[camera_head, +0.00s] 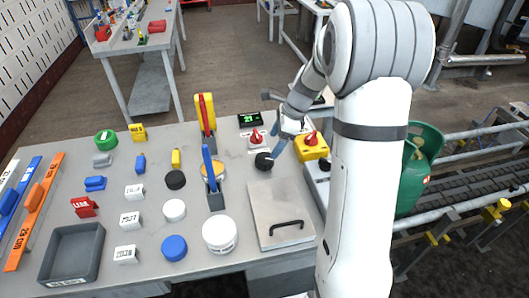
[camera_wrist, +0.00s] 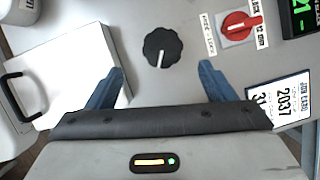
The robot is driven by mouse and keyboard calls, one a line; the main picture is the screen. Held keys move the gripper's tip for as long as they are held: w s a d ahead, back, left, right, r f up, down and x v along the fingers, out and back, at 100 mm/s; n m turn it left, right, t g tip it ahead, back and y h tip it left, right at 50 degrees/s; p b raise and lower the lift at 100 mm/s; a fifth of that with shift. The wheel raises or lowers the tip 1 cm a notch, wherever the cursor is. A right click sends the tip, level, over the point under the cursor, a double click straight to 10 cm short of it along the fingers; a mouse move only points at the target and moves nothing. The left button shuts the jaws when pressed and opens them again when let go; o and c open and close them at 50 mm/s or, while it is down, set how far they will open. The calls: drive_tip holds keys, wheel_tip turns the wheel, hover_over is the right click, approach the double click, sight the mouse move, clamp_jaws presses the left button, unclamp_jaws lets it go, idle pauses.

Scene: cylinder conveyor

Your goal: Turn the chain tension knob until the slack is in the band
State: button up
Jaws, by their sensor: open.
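A round black knob (camera_head: 264,161) with a white pointer line stands on the grey bench top. In the wrist view the knob (camera_wrist: 163,47) is beyond the fingertips, roughly centred between them, its line pointing toward my gripper. I cannot read a label naming it. My gripper (camera_wrist: 162,70) is open and empty, its blue fingers wide apart and not touching the knob. In the head view my gripper (camera_head: 278,147) is just right of the knob, partly hidden by my arm. A black display (camera_head: 250,119) with green digits, seemingly 21, stands behind; it is cut off in the wrist view (camera_wrist: 301,15).
A red switch (camera_head: 256,137) sits behind the knob, and a yellow box with a red knob (camera_head: 312,142) to its right. A grey lidded panel with a handle (camera_head: 280,200) lies in front. Blue and yellow levers (camera_head: 210,165) rise to the left. A card (camera_wrist: 278,98) lies right.

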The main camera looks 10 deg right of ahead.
sight(265, 158)
drive_tip(key=x, duration=0.8)
drive_tip(key=shift+w+f, duration=0.1)
drive_tip(key=shift+w, duration=0.05)
drive_tip(key=shift+c, duration=0.4)
drive_tip(key=c, duration=0.9)
